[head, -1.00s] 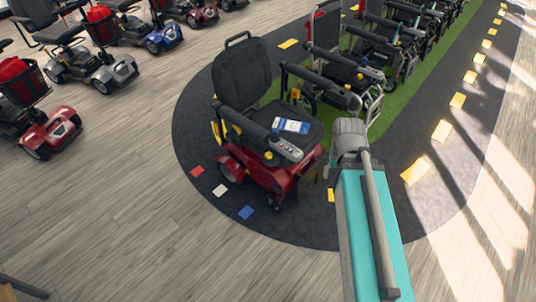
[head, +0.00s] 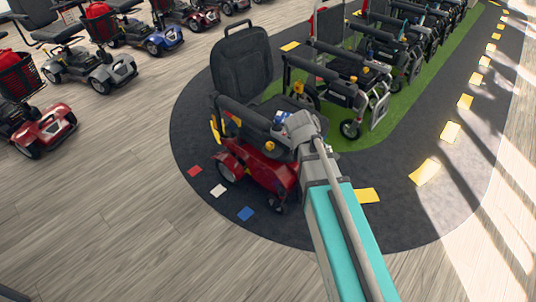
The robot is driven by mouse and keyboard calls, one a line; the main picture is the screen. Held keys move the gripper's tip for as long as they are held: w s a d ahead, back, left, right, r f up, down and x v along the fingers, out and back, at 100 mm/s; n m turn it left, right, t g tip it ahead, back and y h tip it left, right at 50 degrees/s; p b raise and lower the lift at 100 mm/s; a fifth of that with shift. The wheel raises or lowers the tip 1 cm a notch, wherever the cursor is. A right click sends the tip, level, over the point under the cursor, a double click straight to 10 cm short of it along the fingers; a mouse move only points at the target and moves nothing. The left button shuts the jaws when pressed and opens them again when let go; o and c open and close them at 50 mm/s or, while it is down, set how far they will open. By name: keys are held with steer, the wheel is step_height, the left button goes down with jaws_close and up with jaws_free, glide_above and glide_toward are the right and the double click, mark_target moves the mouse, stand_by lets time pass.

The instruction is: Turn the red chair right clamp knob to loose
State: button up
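The red chair (head: 243,75) is a powered chair with a black seat and back and a red base, standing on the dark mat. A small yellow-orange knob (head: 269,146) shows at the front of its picture-left armrest. Yellow parts (head: 215,131) also show on that side, and an orange one (head: 237,121) sits by the armrest. I cannot tell which is the right clamp knob, or its setting. My arm reaches from the lower right to the chair's front and covers part of the seat and armrest front. My gripper is hidden behind the arm.
More wheelchairs (head: 350,75) stand on a green strip (head: 375,125) behind and right. Several scooters (head: 80,70) stand at the upper left.

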steer(key=w+a+f+n+t+h+b, duration=0.2)
steer(key=w+a+f+n+h+b, duration=0.1)
steer(key=w+a+f+n+b, duration=0.4)
steer(key=n+t+h+b, duration=0.6)
steer(key=n+t+b, duration=0.3)
steer(key=b, duration=1)
glide_toward(270, 143)
steer(key=s+a+g, duration=0.1)
steer(key=s+a, duration=0.1)
steer(key=a, duration=0.1)
steer(key=shift+s+a+r+n, duration=0.1)
steer(key=shift+a+r+n, duration=0.1)
steer(key=shift+n, duration=0.1)
steer(key=shift+d, duration=0.15)
steer(key=x, duration=1.3)
steer(key=shift+w+d+f, duration=0.2)
steer(key=shift+w+f, duration=0.1)
steer(key=shift+f, duration=0.05)
steer(key=shift+c, duration=0.3)
